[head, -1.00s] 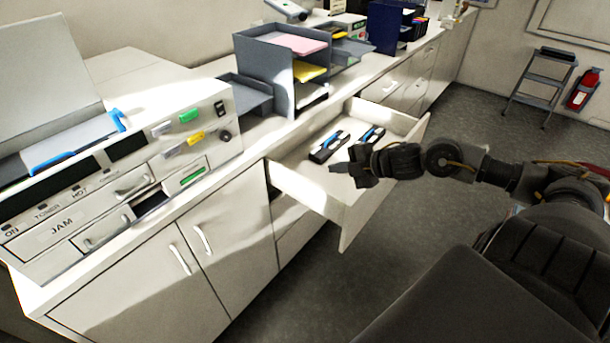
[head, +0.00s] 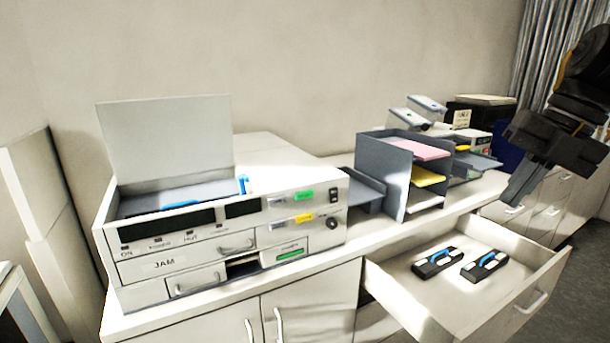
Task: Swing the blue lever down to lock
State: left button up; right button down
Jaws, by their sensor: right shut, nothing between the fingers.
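A white office machine (head: 200,262) stands on the counter with its lid (head: 166,140) raised. A small upright blue part (head: 243,185), which looks like the blue lever, shows at the right end of the machine's open top. A thinner blue strip (head: 180,205) lies along the front of that opening. Much of the inside is hidden by the front panel. My right gripper (head: 512,198) is shut and empty, at the right side of the view, far from the machine and pointing down to the left. My left gripper is not in view.
An open drawer (head: 400,308) juts out below the counter (head: 330,262), holding two black devices with blue parts (head: 436,262). A grey paper tray stack (head: 385,180) stands right of the machine. A small compartment (head: 243,267) on the machine's front is open.

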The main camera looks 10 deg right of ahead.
aim_at(241, 178)
jog(key=z, duration=1.05)
jog(key=i, duration=1.2)
jog(key=u, duration=2.8)
